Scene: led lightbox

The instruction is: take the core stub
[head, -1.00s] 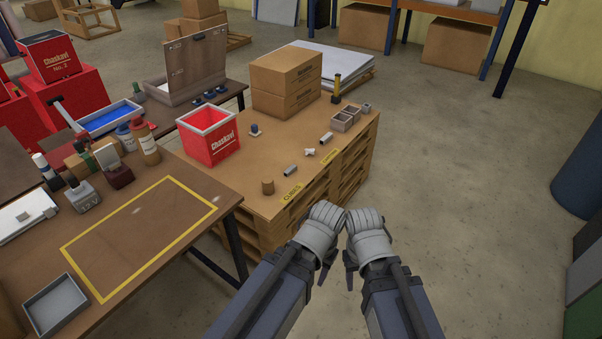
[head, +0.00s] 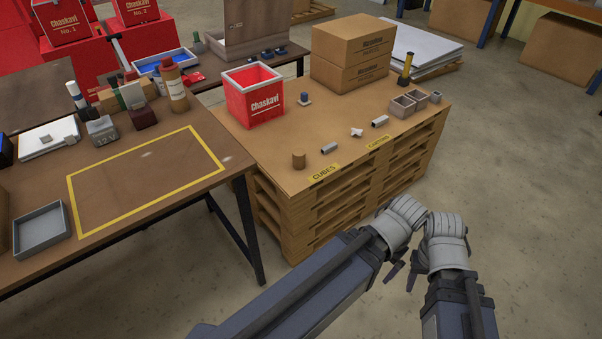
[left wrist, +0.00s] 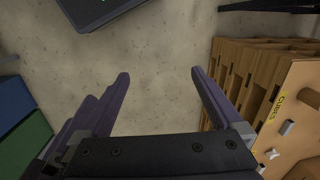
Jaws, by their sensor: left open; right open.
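The core stub appears to be the short brown cylinder (head: 299,160) standing upright near the front left corner of the pallet-stack top (head: 262,160). A brown shape (left wrist: 310,97) at the right edge of the left wrist view looks like the same piece. My left gripper (left wrist: 160,76) is open and empty, with floor between its fingers, beside the pallet stack. My right gripper (head: 416,274) is open beside it, in front of the stack and well away from the stub. Its fingers are partly hidden by its wrist.
A workbench (head: 120,165) adjoins at left.

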